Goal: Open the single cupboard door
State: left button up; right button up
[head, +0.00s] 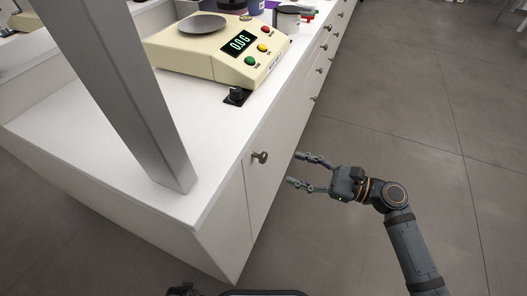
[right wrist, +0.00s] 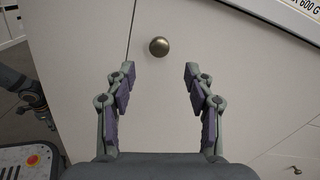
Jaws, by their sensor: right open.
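The single cupboard door (head: 267,177) is a white panel on the side of the white bench, and it looks shut. The open fingers (right wrist: 158,75) also show in the right wrist view.
A cream scale (head: 215,55) reading 0.0 stands on the white worktop (head: 95,125), with a small black switch (head: 236,96) by its front. A grey post (head: 125,95) rises from the worktop. Drawers with knobs run farther along the bench. The grey floor (head: 390,110) at right is clear.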

aim_at(266, 159)
jog(key=x, duration=1)
jog(key=shift+a, duration=0.2)
grip_shut()
